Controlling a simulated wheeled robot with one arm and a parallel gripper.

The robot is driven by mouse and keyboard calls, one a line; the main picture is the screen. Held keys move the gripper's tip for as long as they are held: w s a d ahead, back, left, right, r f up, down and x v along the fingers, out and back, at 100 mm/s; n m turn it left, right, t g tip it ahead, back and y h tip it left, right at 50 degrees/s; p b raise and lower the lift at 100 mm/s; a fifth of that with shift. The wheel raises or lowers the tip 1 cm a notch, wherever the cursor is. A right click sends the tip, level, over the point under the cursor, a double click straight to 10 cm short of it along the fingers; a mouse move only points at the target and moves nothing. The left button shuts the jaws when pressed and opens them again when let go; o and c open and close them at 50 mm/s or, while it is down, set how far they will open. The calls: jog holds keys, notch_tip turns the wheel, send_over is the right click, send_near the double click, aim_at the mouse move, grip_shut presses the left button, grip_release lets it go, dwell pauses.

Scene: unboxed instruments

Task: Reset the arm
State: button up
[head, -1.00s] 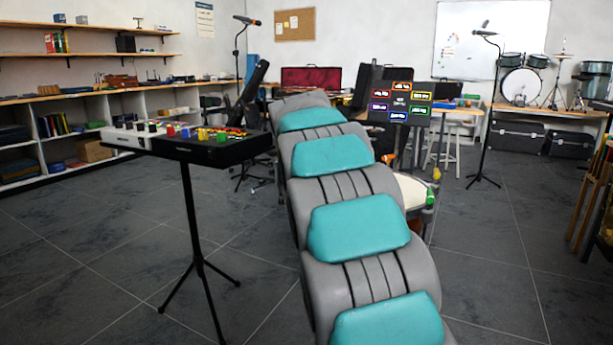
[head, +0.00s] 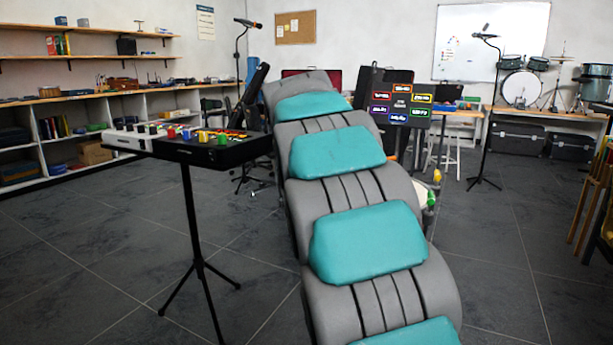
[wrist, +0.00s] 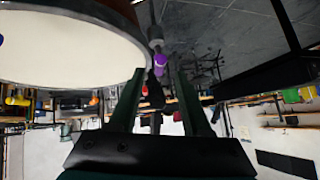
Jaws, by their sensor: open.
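My arm (head: 345,190), grey with teal pads, reaches up and away through the middle of the head view. Its far end hides my gripper there. In the wrist view my gripper (wrist: 158,75) shows as two dark fingers standing apart, with nothing held between them. A purple-tipped piece (wrist: 160,62) and a small red piece show in the gap, beyond the fingers. A round white surface with a brown rim (wrist: 75,45) fills the upper left of the wrist view, close to the left finger.
A black stand with a mixer-like panel (head: 205,150) is left of my arm. A screen with coloured labels (head: 402,105) and microphone stands are behind. A drum set (head: 521,88) stands at the back right. Open floor (head: 480,250) lies to the right.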

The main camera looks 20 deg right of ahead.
jog(key=v, duration=0.2)
jog(key=shift+s+a+r, duration=0.1)
jog(key=shift+s+r, duration=0.05)
jog(key=shift+s, duration=0.05)
jog(key=s+a+f+n+g+y, duration=0.1)
jog(key=s+a+f+n+g, duration=0.2)
jog(key=s+f, duration=0.6)
jog(key=s+a+f+n+g+y, duration=0.2)
jog(key=s+a+f, duration=0.6)
jog(key=s, duration=1.4)
jog(key=s+a+f+n+g+y, duration=0.1)
jog(key=s+a+f+n+g, duration=0.3)
jog(key=s+f, duration=0.7)
jog(key=s+a, duration=0.2)
jog(key=s, duration=0.3)
jog(key=shift+f+g+y+p, duration=0.2)
jog(key=shift+g+y+p, duration=0.1)
jog(key=shift+y+p, duration=0.1)
dwell(1.2)
